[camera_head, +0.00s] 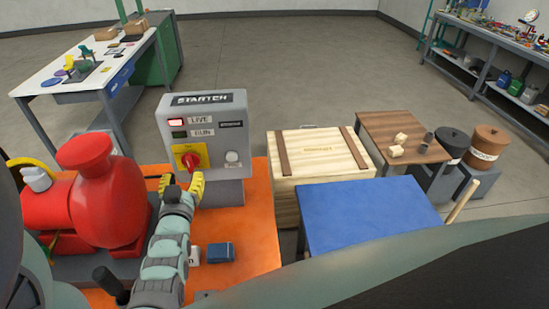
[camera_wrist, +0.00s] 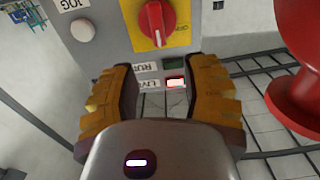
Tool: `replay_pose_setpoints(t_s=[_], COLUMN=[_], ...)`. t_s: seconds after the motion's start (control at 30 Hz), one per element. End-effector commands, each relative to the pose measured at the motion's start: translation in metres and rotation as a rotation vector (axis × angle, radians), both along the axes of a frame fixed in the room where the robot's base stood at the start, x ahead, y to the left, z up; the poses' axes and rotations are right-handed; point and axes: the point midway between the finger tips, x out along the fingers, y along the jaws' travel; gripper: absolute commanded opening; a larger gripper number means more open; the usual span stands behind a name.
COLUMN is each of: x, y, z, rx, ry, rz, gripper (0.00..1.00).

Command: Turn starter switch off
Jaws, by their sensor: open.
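The grey starter box (camera_head: 205,110) stands on the orange bench, left of centre in the head view. Its red rotary switch (camera_head: 193,160) sits on a yellow plate (camera_head: 180,150) low on the front. The red knob (camera_wrist: 152,22) also shows at the top of the wrist view, with a pale mark pointing along the picture's vertical. My gripper (camera_head: 181,184) is open, its yellow fingers apart, close in front of and just below the switch. Nothing shows between the fingers (camera_wrist: 163,78) in the wrist view. The LIVE lamp (camera_head: 176,122) is lit; the RUN lamp (camera_head: 179,134) looks dark.
A white push button (camera_head: 232,157) is right of the switch. A red pump (camera_head: 95,195) stands close left of my arm. A small blue box (camera_head: 221,252) lies on the orange bench (camera_head: 255,240). A wooden crate (camera_head: 320,155) and blue-topped table (camera_head: 370,212) stand to the right.

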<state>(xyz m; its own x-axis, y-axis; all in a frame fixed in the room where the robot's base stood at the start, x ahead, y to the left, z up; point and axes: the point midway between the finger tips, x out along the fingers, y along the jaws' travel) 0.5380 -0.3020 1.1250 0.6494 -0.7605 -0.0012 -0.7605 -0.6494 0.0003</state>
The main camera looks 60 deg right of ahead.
Motion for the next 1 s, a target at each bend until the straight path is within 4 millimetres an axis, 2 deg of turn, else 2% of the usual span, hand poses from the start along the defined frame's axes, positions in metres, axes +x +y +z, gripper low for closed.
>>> replay_pose_setpoints(t_s=[0.4,1.0], x=[0.021,0.044], y=[-0.027,-0.055], z=[0.003,0.0], rx=[-0.002,0.001], ry=[-0.003,-0.002], rz=[-0.005,-0.004], gripper=[0.46,0.46])
